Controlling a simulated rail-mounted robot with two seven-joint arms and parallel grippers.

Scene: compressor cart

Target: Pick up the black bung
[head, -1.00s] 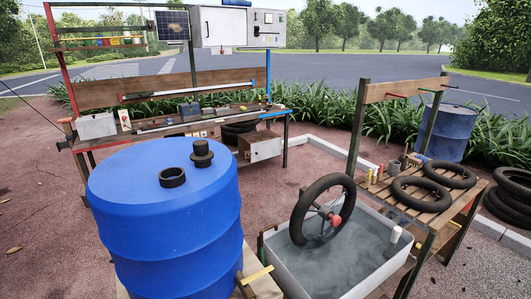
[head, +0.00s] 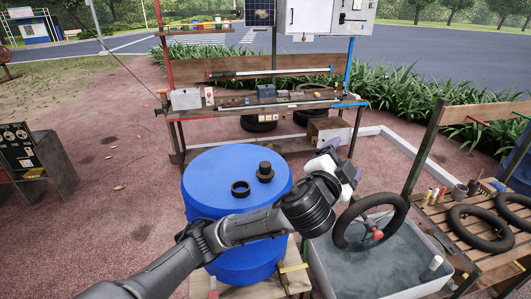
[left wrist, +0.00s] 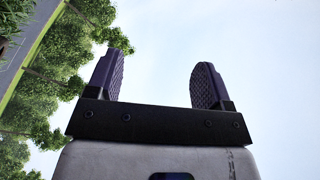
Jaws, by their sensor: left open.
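The black bung (head: 265,172), a stepped plug with a narrower top, sits upright on the lid of the blue drum (head: 215,205). A black ring (head: 240,189) lies on the lid beside it, to the left and nearer. My left gripper (head: 341,157) is right of the drum and apart from the bung, with my arm crossing in front of the drum. The left wrist view shows its two dark ridged fingers (left wrist: 157,75) spread apart and empty, against sky and trees. The bung is not in that view. My right gripper is not in view.
A water tub (head: 345,290) with an upright tyre wheel (head: 342,232) stands right of the drum, close below my left gripper. A slatted bench (head: 475,225) with tyres is farther right. A workbench (head: 225,110) with tools stands behind.

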